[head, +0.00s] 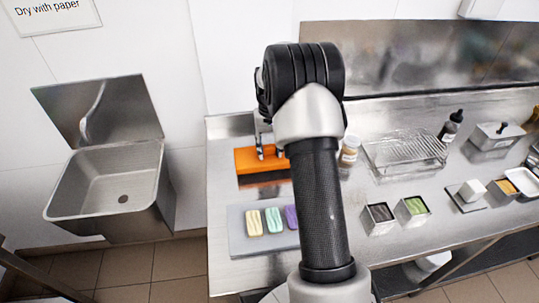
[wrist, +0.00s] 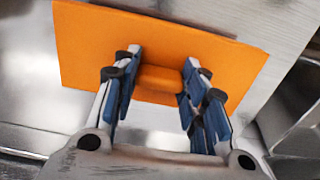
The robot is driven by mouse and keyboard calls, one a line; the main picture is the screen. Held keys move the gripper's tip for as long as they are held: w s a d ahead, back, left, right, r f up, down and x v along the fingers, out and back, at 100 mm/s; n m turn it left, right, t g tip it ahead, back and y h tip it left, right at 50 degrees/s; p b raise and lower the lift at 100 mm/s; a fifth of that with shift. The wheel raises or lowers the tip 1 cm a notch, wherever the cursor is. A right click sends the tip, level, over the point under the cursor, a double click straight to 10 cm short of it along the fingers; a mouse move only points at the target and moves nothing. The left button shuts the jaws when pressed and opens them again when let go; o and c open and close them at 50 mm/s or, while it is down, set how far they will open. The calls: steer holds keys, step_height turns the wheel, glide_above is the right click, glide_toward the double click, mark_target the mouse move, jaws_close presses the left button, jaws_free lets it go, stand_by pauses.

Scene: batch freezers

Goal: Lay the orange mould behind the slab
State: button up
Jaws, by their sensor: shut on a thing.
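The orange mould (head: 247,160) is a flat rectangular piece at the left end of the steel counter, behind the grey slab (head: 238,243). Several pastel bars, yellow, green and purple, lie on the slab; my arm hides its right part. My gripper (head: 268,148) is at the mould's upper side. In the wrist view the mould (wrist: 85,45) shows a raised ridge, and my gripper (wrist: 162,62) is shut on it with a finger on each side. I cannot tell whether the mould touches the counter. My arm covers its right end in the head view.
A capped bottle (head: 349,150) and a wire rack (head: 405,153) stand right of my arm. Two small square tubs (head: 378,217) (head: 411,208) sit near the front edge. A sink (head: 110,190) is off the counter's left side, and a wall backs the counter.

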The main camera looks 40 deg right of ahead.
steer(key=shift+f, duration=1.25)
steer(key=shift+f, duration=0.15)
steer(key=o, duration=1.1)
